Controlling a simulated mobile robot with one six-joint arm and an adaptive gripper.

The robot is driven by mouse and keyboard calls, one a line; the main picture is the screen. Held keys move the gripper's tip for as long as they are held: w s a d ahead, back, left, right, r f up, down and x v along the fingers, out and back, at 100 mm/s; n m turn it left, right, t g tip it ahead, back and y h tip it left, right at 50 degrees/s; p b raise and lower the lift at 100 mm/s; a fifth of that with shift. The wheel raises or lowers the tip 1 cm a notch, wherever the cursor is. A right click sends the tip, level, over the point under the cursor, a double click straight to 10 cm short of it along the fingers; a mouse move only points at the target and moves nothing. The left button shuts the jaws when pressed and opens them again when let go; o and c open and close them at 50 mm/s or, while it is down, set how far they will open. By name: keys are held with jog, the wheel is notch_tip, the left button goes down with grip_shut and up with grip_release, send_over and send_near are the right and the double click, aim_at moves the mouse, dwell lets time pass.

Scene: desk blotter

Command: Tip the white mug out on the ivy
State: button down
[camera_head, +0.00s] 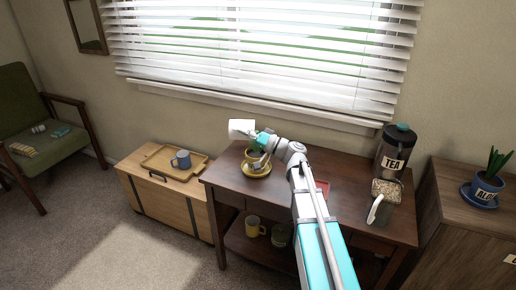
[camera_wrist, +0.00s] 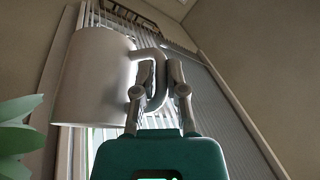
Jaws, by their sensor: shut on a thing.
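The white mug (camera_head: 240,128) is held in the air above the desk's left end, against the wall below the window. It looks tipped onto its side; I cannot see into it or tell if anything leaves it. My gripper (camera_head: 259,137) is shut on its handle, which shows between the fingers (camera_wrist: 158,92) in the wrist view, with the mug body (camera_wrist: 92,78) to the left. Just below is a leafy green plant (camera_head: 251,153) in a yellow pot on a yellow saucer (camera_head: 256,172), partly hidden by my wrist. Its leaves (camera_wrist: 16,138) show at the wrist view's left edge.
The dark desk (camera_head: 355,205) also holds a tea jar (camera_head: 395,150), an oat-coloured-filled metal container (camera_head: 381,203) and a red item (camera_head: 322,187). A potted aloe (camera_head: 485,188) stands on the right cabinet. A blue mug (camera_head: 181,160) sits on a tray at left. A yellow mug (camera_head: 253,226) is on the lower shelf.

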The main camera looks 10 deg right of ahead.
jog(key=shift+a+h+p, duration=0.25)
jog(key=shift+h+p, duration=0.05)
jog(key=shift+p, duration=0.25)
dwell(0.4)
jog(key=shift+w+a+f+n+g+h+p, duration=0.3)
jog(key=shift+a+f+g+h+p, duration=0.95)
jog(key=shift+f+h, duration=1.05)
jog(key=shift+w+a+f+n+g+h+p, duration=0.15)
jog(key=shift+w+a+f+g+h+p, duration=0.45)
jog(key=shift+a+f+h+p, duration=1.65)
jog(key=shift+w+a+f+n+g+h+p, duration=0.2)
jog(key=shift+a+f+g+h+p, duration=0.45)
jog(key=shift+f+g+h, duration=1.6)
jog(key=shift+a+t+h, duration=0.3)
jog(key=shift+t+h, duration=0.1)
jog(key=shift+h, duration=0.35)
jog(key=shift+a+t+h, duration=0.25)
jog(key=shift+t+h, duration=0.15)
jog(key=shift+h, duration=0.35)
jog(key=shift+s+f, duration=0.1)
